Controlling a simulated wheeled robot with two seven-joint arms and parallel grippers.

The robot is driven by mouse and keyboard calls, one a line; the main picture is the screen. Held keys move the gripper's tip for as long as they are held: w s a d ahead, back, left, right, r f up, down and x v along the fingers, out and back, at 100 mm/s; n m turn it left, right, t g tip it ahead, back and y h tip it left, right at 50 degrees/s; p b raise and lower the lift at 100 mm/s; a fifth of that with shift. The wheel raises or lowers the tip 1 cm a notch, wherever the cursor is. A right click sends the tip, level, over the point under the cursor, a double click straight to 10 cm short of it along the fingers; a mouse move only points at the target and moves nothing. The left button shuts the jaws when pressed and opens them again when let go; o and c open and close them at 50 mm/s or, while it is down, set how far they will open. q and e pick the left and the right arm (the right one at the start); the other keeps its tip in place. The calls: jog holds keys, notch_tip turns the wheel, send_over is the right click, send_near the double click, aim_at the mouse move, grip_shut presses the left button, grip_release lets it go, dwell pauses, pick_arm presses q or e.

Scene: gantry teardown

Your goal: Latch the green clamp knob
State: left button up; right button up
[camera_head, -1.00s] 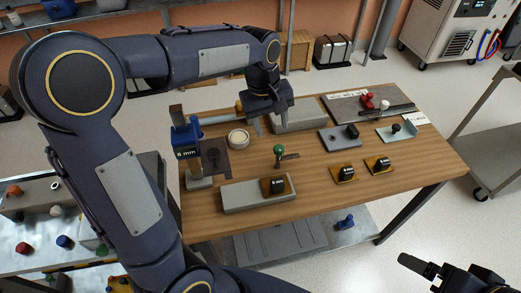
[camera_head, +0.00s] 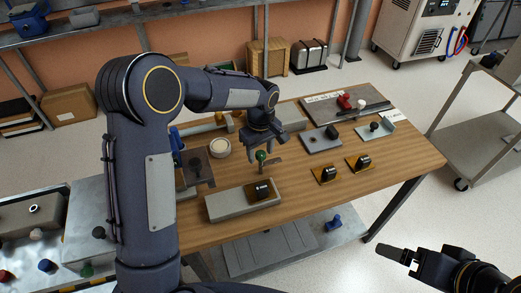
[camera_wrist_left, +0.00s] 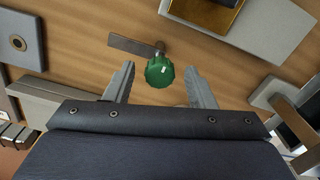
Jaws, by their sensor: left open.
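The green clamp knob (camera_head: 261,155) stands on the wooden table, with a small flat bar (camera_head: 273,161) beside it. My left gripper (camera_head: 266,150) is open just above the knob and points down at it. In the left wrist view the green knob (camera_wrist_left: 160,71) shows between the two spread fingers, with a gap on each side, and the flat bar (camera_wrist_left: 134,45) extends to its upper left. I cannot tell how far the fingertips are above the knob. My right gripper (camera_head: 393,254) is at the lower right, off the table; its jaw opening is unclear.
A grey block with a black-knobbed part (camera_head: 258,191) sits in front of the knob. Two orange plates with black parts (camera_head: 324,174) lie to the right. A white round dish (camera_head: 220,148) is to the left. Grey plates with knobs (camera_head: 320,139) are at the back right.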

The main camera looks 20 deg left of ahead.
pick_arm(q)
jog(key=c, duration=1)
jog(key=shift+m, duration=0.3)
jog(key=m, duration=0.9)
jog(key=shift+b, duration=0.3)
jog(key=m, duration=0.4)
jog(key=shift+m, duration=2.1)
